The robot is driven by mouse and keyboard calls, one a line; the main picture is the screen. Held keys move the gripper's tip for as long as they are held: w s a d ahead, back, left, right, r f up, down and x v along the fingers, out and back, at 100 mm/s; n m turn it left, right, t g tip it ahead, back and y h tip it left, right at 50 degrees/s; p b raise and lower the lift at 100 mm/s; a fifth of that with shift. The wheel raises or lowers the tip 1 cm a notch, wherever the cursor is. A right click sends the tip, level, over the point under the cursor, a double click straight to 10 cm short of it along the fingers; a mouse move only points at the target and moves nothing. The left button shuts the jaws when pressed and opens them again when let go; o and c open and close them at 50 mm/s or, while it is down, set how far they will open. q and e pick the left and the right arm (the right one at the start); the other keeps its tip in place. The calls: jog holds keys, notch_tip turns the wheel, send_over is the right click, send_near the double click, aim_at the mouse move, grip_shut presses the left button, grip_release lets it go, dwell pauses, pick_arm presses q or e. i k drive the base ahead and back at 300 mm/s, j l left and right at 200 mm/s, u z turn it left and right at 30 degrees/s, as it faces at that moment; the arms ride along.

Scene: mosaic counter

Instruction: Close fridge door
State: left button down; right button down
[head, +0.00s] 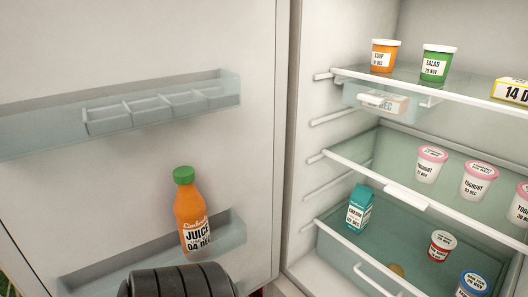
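The fridge door (120,50) stands wide open and fills the left of the head view, its inner side facing me. Its hinge side meets the fridge body (325,30) near the middle of the picture. An orange juice bottle (191,215) with a green cap stands in the lower door shelf (228,232). The upper door shelf (40,135) holds an empty divided tray (150,112). A black ribbed part of my arm shows at the bottom edge, in front of the lower door shelf. No gripper fingers are in view.
Inside the fridge, soup (384,56) and salad (436,64) tubs stand on the top shelf. Several yoghurt tubs (431,165) stand on the middle shelf. A teal carton (360,208) and more tubs are lower down. The shelves appear pushed in.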

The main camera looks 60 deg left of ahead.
aim_at(101, 101)
jog(key=k+j+u, duration=0.1)
jog(key=u, duration=0.3)
jog(key=j+u, duration=0.1)
jog(key=u, duration=0.35)
jog(key=k+j+u, duration=0.1)
jog(key=u, duration=0.3)
jog(key=k+j+u, duration=0.1)
jog(key=j, duration=0.5)
jog(key=j+u, duration=0.15)
jog(key=j, duration=0.5)
jog(key=j+z, duration=0.75)
jog(key=j, duration=0.2)
jog(key=k+j+z, duration=0.1)
jog(key=j+z, duration=0.5)
jog(key=j, duration=0.25)
jog(key=i+j+z, duration=0.2)
jog(key=j, duration=0.25)
jog(key=k, duration=0.1)
